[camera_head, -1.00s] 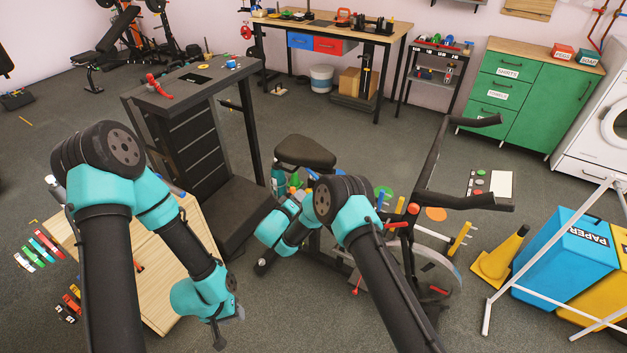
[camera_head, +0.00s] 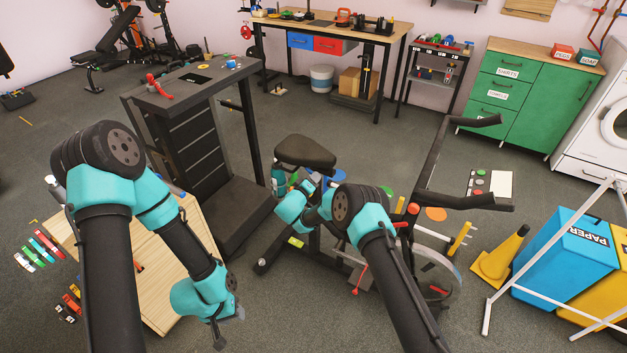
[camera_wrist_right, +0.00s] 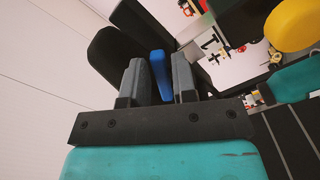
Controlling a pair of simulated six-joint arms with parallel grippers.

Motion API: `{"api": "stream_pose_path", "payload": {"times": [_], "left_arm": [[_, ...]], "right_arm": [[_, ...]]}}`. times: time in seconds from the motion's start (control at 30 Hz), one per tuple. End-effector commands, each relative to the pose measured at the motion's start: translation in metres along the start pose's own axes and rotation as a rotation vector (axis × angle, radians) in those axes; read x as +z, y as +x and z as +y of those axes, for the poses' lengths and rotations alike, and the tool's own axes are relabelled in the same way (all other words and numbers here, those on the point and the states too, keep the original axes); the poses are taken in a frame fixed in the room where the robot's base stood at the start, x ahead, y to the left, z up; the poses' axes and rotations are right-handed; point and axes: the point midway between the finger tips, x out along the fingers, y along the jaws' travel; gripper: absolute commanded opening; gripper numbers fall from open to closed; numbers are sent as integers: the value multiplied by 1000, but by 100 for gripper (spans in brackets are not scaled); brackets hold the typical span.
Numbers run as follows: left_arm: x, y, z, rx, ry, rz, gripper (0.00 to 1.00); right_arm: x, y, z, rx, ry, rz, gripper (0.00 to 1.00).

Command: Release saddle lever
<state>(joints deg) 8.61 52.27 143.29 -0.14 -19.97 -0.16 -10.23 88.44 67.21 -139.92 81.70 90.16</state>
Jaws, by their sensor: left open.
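The exercise bike's black saddle (camera_head: 305,152) is in the middle of the head view. A blue lever (camera_wrist_right: 160,75) shows in the right wrist view, between the two grey fingers of my right gripper (camera_wrist_right: 158,82). The fingers are apart with the lever in the gap. I cannot tell whether they press on it. In the head view my right wrist is just below the saddle, its fingers small and partly hidden. My left gripper (camera_head: 226,338) is open and empty at the bottom, beside the wooden-topped table (camera_head: 155,275).
The bike's black handlebar (camera_head: 465,200) stands to the right of my right arm. A dark treadmill-like machine (camera_head: 190,130) stands to the left of the saddle. A yellow cone (camera_head: 500,258) and a blue paper bin (camera_head: 568,255) are at the right. Floor behind the saddle is clear.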

Motion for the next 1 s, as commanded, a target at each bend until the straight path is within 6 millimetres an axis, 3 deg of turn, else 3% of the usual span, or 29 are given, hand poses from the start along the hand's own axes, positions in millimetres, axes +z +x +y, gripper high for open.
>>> {"api": "stream_pose_path", "payload": {"times": [0.07, 0.33, 1.0], "left_arm": [[0, 0, 0, 0, 0, 0, 40], [0, 0, 0, 0, 0, 0, 40], [0, 0, 0, 0, 0, 0, 40]], "right_arm": [[0, 0, 0, 0, 0, 0, 26], [0, 0, 0, 0, 0, 0, 1], [-1, 0, 6, 0, -124, 0, 0]]}}
